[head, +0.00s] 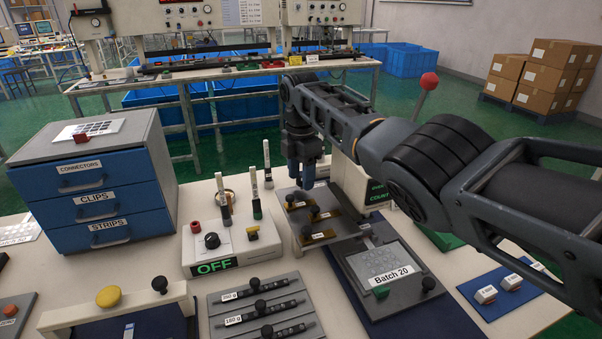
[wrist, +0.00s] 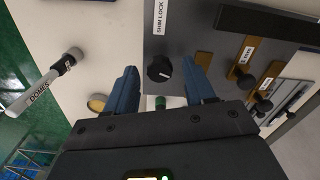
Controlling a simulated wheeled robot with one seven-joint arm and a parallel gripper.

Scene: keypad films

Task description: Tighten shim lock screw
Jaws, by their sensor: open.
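The shim lock screw (wrist: 159,69) is a round black knob with a white pointer mark, on a grey plate. The label SHIM LOCK (wrist: 159,17) stands above it in the wrist view. My gripper (wrist: 162,66) is open, its two blue fingers on either side of the knob in that view. I cannot tell whether they touch it or how far above it they are. In the head view my gripper (head: 302,184) points down over the far left part of the grey shim plate (head: 345,228), and the screw is hidden there.
Brown shim strips with black knobs (head: 314,212) lie on the plate close to my gripper. A Batch 20 fixture (head: 392,272) lies nearer. A red-ball lever (head: 429,81) rises behind my arm.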

